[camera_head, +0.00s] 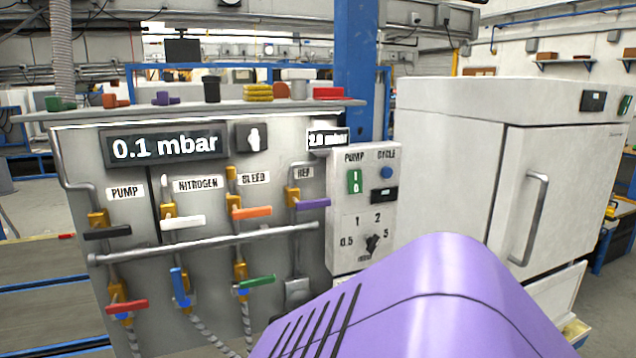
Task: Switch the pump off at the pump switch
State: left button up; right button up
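The pump switch (354,181) is a small green rocker with white marks, under the word PUMP on a light grey control box (338,238). I cannot tell its position for certain from the marks. A blue round CYCLE button (386,172) sits to its right. A black rotary knob (373,243) with a number scale is below. Neither of my grippers is in view, and nothing is touching the switch.
Left of the box stands a grey valve panel (240,205) with coloured handles, a protruding horizontal rail and a display (165,146) reading 0.1 mbar. A white oven-like cabinet (450,165) stands right. A close purple shell covers the lower middle; I cannot tell whether it is mine.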

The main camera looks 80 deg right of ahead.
aim_at(355, 176)
jog(key=z, duration=2.75)
